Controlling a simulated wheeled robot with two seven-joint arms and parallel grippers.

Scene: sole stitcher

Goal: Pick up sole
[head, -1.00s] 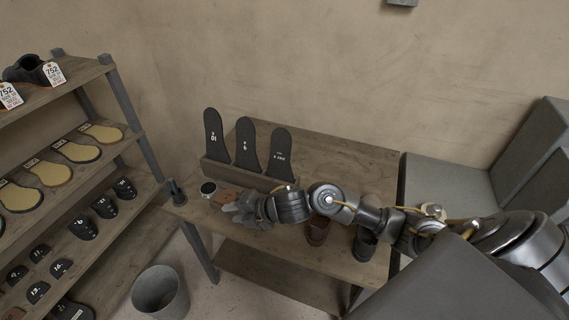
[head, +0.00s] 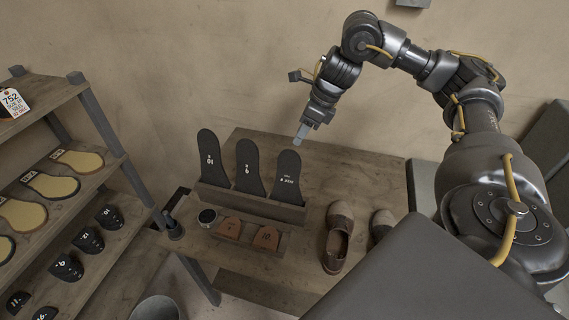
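Three black soles stand upright in a wooden holder (head: 250,205) on the table: the left sole (head: 212,160), the middle sole (head: 249,168) and the right sole (head: 288,180). White marks show on each. My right gripper (head: 301,134) points down above the right sole, near its top and in front of the wall in the picture. Nothing shows held in it. Its fingers are seen nearly edge-on, so the gap between them cannot be made out. Whether it touches the sole is unclear. My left gripper is not in view.
A pair of brown shoes (head: 338,238) stands on the table (head: 365,170). Small brown heel pieces (head: 265,238) lie in a tray before the holder, beside a round dark-topped item (head: 207,217). A shelf rack (head: 100,120) with tan soles stands left.

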